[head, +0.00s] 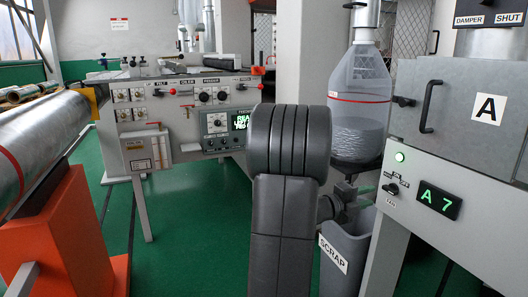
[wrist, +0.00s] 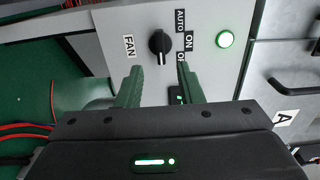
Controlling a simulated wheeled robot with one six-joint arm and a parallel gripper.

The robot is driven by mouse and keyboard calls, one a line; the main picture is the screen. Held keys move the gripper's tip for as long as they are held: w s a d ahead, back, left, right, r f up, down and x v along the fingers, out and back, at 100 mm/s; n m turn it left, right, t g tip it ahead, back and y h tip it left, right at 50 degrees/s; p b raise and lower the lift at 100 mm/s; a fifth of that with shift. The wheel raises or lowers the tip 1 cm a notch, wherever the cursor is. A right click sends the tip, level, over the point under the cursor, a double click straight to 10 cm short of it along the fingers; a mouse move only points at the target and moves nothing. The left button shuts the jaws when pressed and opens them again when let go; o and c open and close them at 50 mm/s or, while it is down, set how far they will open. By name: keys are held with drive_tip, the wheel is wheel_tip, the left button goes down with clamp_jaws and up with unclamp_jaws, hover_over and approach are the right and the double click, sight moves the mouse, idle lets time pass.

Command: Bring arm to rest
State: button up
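My arm rises in the middle of the head view and hides what is behind it. Its gripper (head: 364,192) shows in part beyond the arm, reaching right toward the black fan knob (head: 391,188) on the grey panel. In the wrist view my gripper (wrist: 160,67) has its two green fingers apart, with nothing between them. The fan knob (wrist: 159,43) lies just ahead of the gap, apart from the fingers as far as I can see. FAN, AUTO and ON labels surround it. A green lamp (wrist: 225,40) beside it is lit.
A grey scrap bin (head: 345,250) stands below my gripper, under a clear hopper (head: 358,105). The cabinet marked A (head: 465,105) and its A 7 display (head: 439,201) are at right. A control desk (head: 185,100) and metal roll (head: 40,145) are left. Green floor (head: 190,230) is open between.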

drive_tip(key=shift+n, duration=0.3)
drive_tip(key=x, duration=0.7)
drive_tip(key=shift+w+d+r, duration=0.15)
drive_tip(key=shift+d+r, duration=0.1)
drive_tip(key=shift+d, duration=0.1)
drive_tip(key=n+p, duration=0.4)
drive_tip(key=shift+a+p, duration=0.15)
drive_tip(key=shift+p, duration=0.15)
drive_tip(key=n+p, duration=0.4)
drive_tip(key=p, duration=0.1)
approach(388, 189)
drive_tip(key=v, duration=0.4)
drive_tip(key=shift+a+f+p, duration=0.1)
drive_tip(key=shift+f+p, duration=0.2)
drive_tip(key=shift+f, duration=0.05)
drive_tip(key=shift+r+n, duration=0.1)
drive_tip(key=shift+n, duration=0.2)
